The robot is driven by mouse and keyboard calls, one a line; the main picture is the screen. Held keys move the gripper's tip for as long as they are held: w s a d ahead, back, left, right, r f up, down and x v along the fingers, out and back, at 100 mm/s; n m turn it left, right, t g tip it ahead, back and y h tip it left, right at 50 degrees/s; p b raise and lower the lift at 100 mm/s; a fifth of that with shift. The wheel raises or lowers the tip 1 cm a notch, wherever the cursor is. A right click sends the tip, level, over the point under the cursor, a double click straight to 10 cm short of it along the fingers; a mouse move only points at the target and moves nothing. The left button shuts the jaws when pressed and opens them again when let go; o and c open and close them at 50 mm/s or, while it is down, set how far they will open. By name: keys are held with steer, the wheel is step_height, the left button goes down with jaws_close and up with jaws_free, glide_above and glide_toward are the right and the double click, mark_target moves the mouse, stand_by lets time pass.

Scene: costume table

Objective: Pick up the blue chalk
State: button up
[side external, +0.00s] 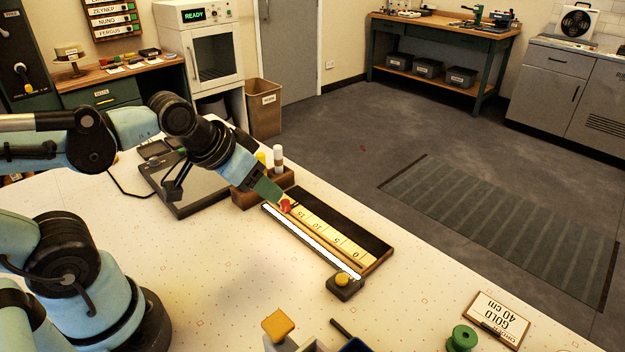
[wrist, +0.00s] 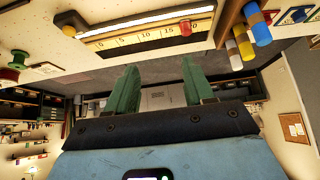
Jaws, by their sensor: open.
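The blue chalk (wrist: 259,28) stands out of a brown wooden holder (wrist: 227,18) at the upper right of the wrist view, beside a yellow stick (wrist: 243,40) and a white stick (wrist: 232,49). In the side view the holder (side external: 246,199) is partly behind my gripper, and I cannot make out the blue chalk there. My gripper (wrist: 158,63) has its two green fingers apart with nothing between them. In the side view my gripper (side external: 270,191) is in front of the holder, close to the upper end of the ruler board. The blue chalk lies outside the fingers, to their right in the wrist view.
The ruler board (side external: 375,262) with a red marker (side external: 285,206) lies by the gripper. A dark flat device (side external: 180,200) stands left of the holder.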

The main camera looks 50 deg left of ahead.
steer(key=w+a+r+n+g, duration=0.1)
steer(key=w+a+g, duration=0.1)
steer(key=a, duration=0.3)
steer(key=w+a+r+n+g, duration=0.1)
steer(key=w+a+g, duration=0.1)
steer(key=a, duration=0.3)
steer(key=w+a+r+n+g, duration=0.1)
steer(key=w+a+g, duration=0.1)
steer(key=a, duration=0.3)
steer(key=shift+a+r+g, duration=0.15)
steer(key=shift+a+g, duration=0.05)
steer(key=shift+g, duration=0.2)
steer(key=shift+a+f, duration=0.15)
steer(key=shift+f, duration=0.05)
steer(key=shift+a+f, duration=0.1)
steer(key=shift+f, duration=5.8)
jaws_close()
